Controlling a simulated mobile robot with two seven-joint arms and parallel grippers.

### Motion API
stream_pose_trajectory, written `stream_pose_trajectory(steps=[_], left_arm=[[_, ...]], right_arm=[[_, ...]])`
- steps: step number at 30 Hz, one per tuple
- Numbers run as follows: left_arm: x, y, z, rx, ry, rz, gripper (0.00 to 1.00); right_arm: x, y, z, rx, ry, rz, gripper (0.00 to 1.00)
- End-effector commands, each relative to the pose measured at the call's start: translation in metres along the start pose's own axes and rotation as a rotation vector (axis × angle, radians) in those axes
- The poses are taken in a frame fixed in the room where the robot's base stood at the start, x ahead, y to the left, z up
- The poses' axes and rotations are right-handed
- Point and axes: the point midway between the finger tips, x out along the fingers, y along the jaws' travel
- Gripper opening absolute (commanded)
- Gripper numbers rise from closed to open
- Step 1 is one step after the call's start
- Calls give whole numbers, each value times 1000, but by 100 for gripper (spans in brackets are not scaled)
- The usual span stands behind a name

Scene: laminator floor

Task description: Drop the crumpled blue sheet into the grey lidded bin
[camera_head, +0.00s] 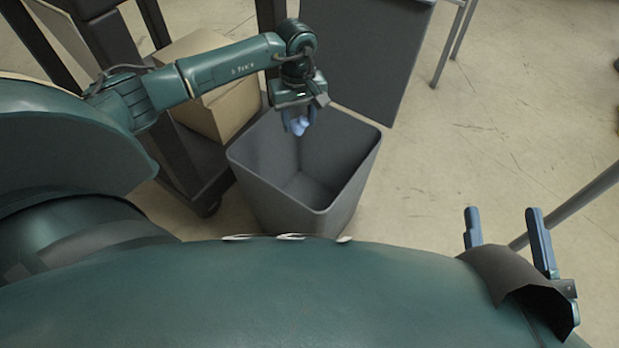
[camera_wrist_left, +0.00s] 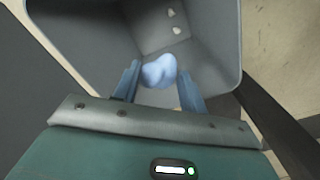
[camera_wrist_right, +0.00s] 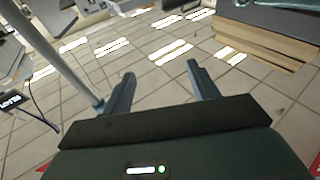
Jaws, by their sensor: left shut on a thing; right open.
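The crumpled blue sheet (camera_head: 299,126) is a small light-blue lump between the fingers of my left gripper (camera_head: 297,122). In the left wrist view the sheet (camera_wrist_left: 159,71) sits between the fingertips of the left gripper (camera_wrist_left: 160,82), which is shut on it. The grey bin (camera_head: 262,187) stands on the floor with its mouth uncovered, and the sheet is over the far part of its opening. In the left wrist view the bin (camera_wrist_left: 215,50) spreads out behind the sheet. My right gripper (camera_head: 505,228) is open and empty, well to the right of the bin; its fingers also show in the right wrist view (camera_wrist_right: 160,90).
A large dark grey panel (camera_head: 381,60) stands behind the bin; I cannot tell whether it is the lid. A cardboard box (camera_head: 212,108) rests on a dark wheeled frame (camera_head: 207,172) left of the bin. Thin metal legs (camera_head: 452,42) stand at the back. Open floor lies to the right.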

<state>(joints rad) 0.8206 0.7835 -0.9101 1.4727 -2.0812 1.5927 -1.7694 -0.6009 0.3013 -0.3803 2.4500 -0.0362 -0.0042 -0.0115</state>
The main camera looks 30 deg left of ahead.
Motion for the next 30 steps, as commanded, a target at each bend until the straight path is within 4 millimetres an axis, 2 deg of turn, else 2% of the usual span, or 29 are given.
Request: stream_pose_trajectory(steps=[8, 18, 30], left_arm=[[25, 0, -2, -13, -3, 0, 21], [59, 0, -2, -13, -2, 2, 21], [64, 0, -2, -12, -1, 1, 21]], right_arm=[[5, 3, -7, -44, 96, -13, 59], [16, 10, -36, -167, 301, -34, 59], [17, 12, -46, -195, 346, -38, 59]])
